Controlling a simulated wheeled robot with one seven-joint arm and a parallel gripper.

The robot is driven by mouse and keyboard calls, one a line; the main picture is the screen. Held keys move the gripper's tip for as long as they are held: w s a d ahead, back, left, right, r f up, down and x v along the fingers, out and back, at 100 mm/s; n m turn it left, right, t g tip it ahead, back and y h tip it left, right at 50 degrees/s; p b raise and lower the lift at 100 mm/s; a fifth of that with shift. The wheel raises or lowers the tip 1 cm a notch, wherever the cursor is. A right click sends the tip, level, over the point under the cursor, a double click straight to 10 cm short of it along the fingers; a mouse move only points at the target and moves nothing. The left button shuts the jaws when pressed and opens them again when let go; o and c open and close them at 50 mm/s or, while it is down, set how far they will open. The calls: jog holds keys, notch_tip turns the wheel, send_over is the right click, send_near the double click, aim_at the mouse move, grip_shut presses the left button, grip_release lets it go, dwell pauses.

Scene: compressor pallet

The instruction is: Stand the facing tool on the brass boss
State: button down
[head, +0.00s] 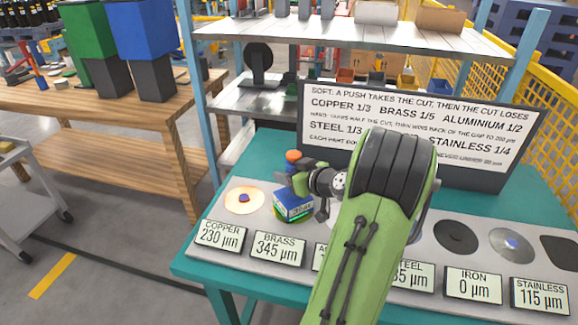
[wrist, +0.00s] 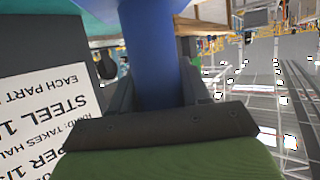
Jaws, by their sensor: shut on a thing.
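The facing tool (head: 293,207) is a blue body with a small lit readout that seems to end in "0 µm". It is at the brass place, above the label reading BRASS 345 µm (head: 279,246). The brass boss is mostly hidden under it, so I cannot tell whether the two touch. My gripper (head: 301,182) is shut on the tool from above and behind. In the wrist view the tool's blue shaft (wrist: 153,60) stands between my two fingers. An orange knob (head: 293,156) shows by the gripper.
The copper disc (head: 244,198) lies to the left, and the iron disc (head: 455,237) and stainless disc (head: 512,245) to the right. My arm hides the middle places. A sign board (head: 480,150) stands behind them on the teal table (head: 222,268).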

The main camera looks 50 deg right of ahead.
jog(key=shift+r, duration=0.2)
jog(key=shift+f, duration=0.15)
jog(key=c, duration=0.5)
grip_release()
